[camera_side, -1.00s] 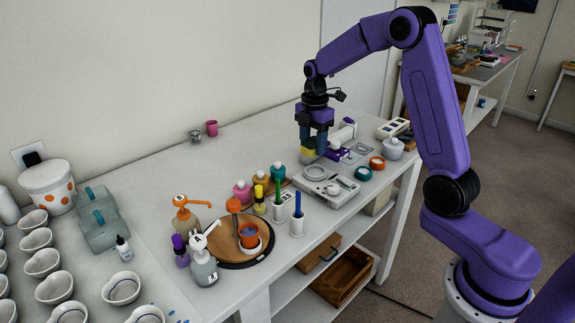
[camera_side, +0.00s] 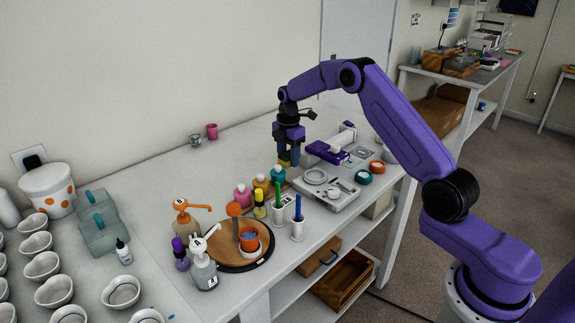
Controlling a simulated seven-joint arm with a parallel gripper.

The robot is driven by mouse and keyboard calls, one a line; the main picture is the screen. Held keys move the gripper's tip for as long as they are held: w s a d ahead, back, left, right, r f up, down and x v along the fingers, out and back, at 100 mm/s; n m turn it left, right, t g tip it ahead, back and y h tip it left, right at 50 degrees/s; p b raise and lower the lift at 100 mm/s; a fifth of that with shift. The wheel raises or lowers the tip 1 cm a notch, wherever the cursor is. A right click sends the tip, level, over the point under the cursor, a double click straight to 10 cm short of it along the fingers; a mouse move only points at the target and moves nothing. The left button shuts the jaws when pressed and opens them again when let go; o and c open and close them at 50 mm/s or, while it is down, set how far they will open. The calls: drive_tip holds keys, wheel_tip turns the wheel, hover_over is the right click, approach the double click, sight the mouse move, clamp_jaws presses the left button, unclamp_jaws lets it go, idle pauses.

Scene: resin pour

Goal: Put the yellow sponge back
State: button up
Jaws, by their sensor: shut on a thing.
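My gripper (camera_side: 289,153) is in the back middle of the work table, pointing down. It is shut on the yellow sponge (camera_side: 284,158), of which only a small part shows below and between the fingers. The sponge is just behind the teal-capped bottle (camera_side: 278,175) in the picture. I cannot tell whether the sponge touches the table or hangs above it.
Pink (camera_side: 242,196) and amber (camera_side: 261,183) bottles stand left of the teal one. A grey scale (camera_side: 326,188) and a purple tool (camera_side: 327,152) lie to the right. A round wooden board (camera_side: 226,256) with an orange cup is in front. The table behind the bottles is clear.

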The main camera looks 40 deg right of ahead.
sight(288, 164)
drive_tip(key=shift+w+f, duration=0.15)
drive_tip(key=shift+f, duration=0.1)
drive_tip(key=shift+w+f, duration=0.1)
drive_tip(key=shift+f, duration=1.45)
drive_tip(key=shift+f, duration=0.1)
drive_tip(key=o, duration=1)
wheel_tip(288, 164, up, 12)
drive_tip(key=shift+r, duration=0.15)
